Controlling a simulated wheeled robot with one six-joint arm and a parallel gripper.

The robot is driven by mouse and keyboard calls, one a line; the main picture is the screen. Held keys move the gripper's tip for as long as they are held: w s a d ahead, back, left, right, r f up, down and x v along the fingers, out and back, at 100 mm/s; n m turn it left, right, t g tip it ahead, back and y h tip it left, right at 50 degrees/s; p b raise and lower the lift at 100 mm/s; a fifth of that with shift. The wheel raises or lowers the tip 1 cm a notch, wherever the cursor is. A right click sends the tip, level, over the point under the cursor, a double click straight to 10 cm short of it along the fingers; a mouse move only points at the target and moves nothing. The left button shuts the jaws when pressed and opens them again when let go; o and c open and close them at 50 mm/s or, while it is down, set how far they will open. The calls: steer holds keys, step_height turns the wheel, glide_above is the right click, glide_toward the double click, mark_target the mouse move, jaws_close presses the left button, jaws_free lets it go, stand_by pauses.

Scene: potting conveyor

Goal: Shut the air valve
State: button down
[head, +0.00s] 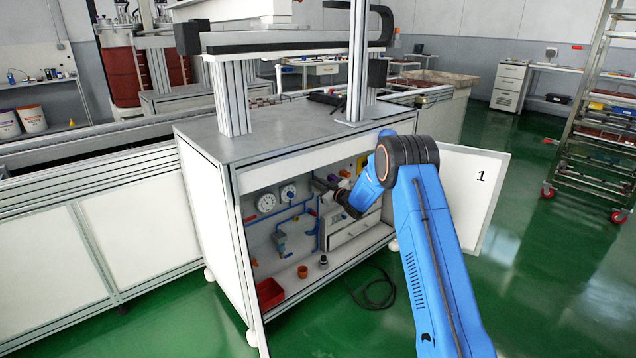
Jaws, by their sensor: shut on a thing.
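The open cabinet (239,183) under the machine table holds blue air piping (297,211), two round white gauges, one of them the left gauge (266,203), and a hanging blue-grey filter unit (280,241). My dark gripper (321,185) reaches in from the right, under the table top. It is shut at the upper end of the blue piping, right of the gauges, apparently on the air valve's handle. The handle is mostly hidden by the fingers and too small to read its angle. A small purple-blue part shows just beside the gripper.
The cabinet door (476,195), marked 1, stands open at the right, behind my arm. A red bin (269,293) and an orange cup (302,271) stand on the cabinet floor. A black cable (376,296) lies on the green floor. A wheeled rack (597,120) stands far right.

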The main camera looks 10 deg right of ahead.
steer(key=n, duration=0.1)
steer(key=a+n, duration=0.1)
steer(key=n, duration=0.1)
steer(key=s+f+n, duration=0.1)
steer(key=shift+a+n, duration=0.3)
steer(key=shift+a, duration=0.05)
steer(key=n, duration=0.1)
steer(key=f+n, duration=0.1)
steer(key=n, duration=0.1)
steer(key=a+n, duration=0.1)
steer(key=shift+s+f+n, duration=0.3)
steer(key=shift+s+f, duration=0.05)
steer(key=shift+f, duration=0.05)
steer(key=shift+s+a+f+n, duration=0.15)
steer(key=shift+f+n, duration=0.45)
steer(key=shift+n, duration=0.7)
steer(key=shift+a+f+n, duration=0.15)
steer(key=shift+f+n, duration=0.45)
steer(key=shift+n, duration=0.7)
steer(key=c, duration=1.8)
jaws_free()
steer(key=v, duration=1.7)
steer(key=shift+s+d, duration=0.15)
